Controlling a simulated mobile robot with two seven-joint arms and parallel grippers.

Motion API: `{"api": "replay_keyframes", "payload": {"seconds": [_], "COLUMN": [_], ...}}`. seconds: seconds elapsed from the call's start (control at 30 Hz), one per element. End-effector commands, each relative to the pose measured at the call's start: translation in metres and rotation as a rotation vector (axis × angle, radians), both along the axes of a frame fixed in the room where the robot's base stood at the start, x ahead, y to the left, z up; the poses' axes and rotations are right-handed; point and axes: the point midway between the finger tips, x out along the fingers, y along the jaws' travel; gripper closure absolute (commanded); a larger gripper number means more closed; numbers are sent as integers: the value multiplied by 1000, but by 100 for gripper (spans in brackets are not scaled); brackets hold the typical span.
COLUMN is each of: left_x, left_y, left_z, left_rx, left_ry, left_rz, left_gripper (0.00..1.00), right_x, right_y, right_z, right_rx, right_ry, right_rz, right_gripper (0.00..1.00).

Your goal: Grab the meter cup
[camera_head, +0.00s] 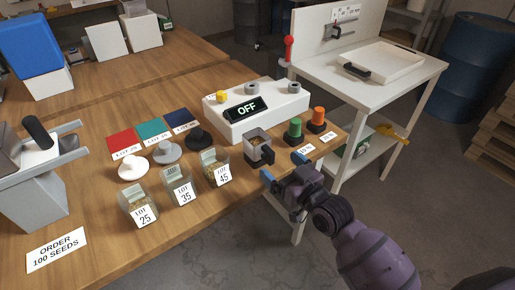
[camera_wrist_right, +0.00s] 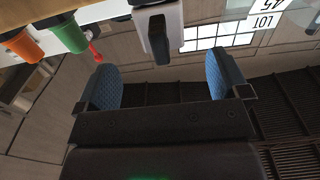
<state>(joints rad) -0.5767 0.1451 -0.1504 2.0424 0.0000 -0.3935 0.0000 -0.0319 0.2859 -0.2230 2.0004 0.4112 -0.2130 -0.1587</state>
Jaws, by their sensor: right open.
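The meter cup (camera_head: 256,142) looks like a small clear-walled cup with a dark base and a black handle facing my right gripper. It stands near the front edge of the wooden table, in front of the white control box. In the right wrist view the cup (camera_wrist_right: 174,14) is at top centre, its black handle (camera_wrist_right: 158,40) pointing toward the space between my fingers. My right gripper (camera_head: 284,167) is open and empty, just off the table edge and short of the handle. Its two blue pads also show in the right wrist view (camera_wrist_right: 163,82). My left gripper is not in view.
Seed bins marked 25, 35 and 45 (camera_head: 216,168) stand left of the cup. Green (camera_head: 294,129) and orange (camera_head: 317,120) pieces stand to its right. The white control box (camera_head: 262,112) reading OFF is behind. A white bench (camera_head: 368,70) is at back right.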

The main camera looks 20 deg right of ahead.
Motion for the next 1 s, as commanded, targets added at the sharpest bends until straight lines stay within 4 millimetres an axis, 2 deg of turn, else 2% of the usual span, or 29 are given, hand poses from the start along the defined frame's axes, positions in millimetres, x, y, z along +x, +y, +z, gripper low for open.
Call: {"api": "replay_keyframes", "payload": {"seconds": [0.1,0.33,0.53,0.7,1.0], "left_x": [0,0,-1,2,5], "left_y": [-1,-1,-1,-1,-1], "left_z": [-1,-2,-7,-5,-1], "left_rx": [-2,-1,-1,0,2], "left_ry": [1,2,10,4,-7], "left_rz": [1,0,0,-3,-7], "left_gripper": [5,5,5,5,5], "right_x": [12,24,49,64,67], "right_y": [5,9,18,23,24], "right_z": [-1,-3,-10,-9,-8], "right_rx": [1,1,2,1,-1], "right_ry": [1,3,3,1,2], "right_rz": [0,0,1,0,0], "right_gripper": [6,6,6,6,6]}}
